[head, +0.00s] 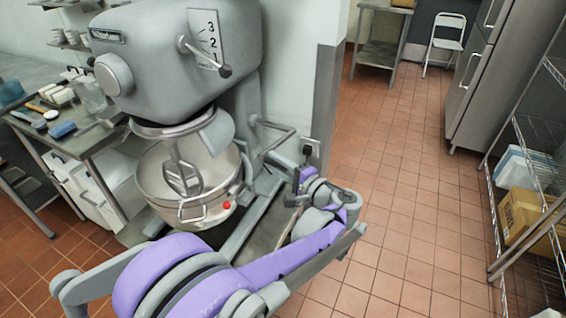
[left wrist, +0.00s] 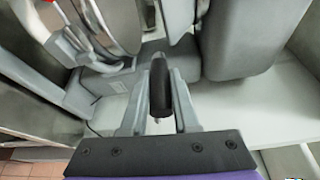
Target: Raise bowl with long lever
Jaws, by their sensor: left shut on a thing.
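The big grey mixer (head: 175,55) stands at the left of the head view. Its steel bowl (head: 155,183) sits below the mixer head, with the beater (head: 183,178) reaching down into it. Part of the bowl also shows at the top left of the left wrist view (left wrist: 112,22). My left gripper (head: 298,190) is beside the mixer's base, to the right of the bowl. In the left wrist view, its fingers (left wrist: 160,105) are shut on the black grip of a lever (left wrist: 159,82). In the head view, my arm and gripper hide most of that grip. My right gripper is not in view.
A steel table (head: 90,135) with utensils stands left of the mixer. A wall corner (head: 325,90) with an outlet is close behind my gripper. A wire shelf (head: 540,190) with boxes stands at the right. The tiled floor between is clear.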

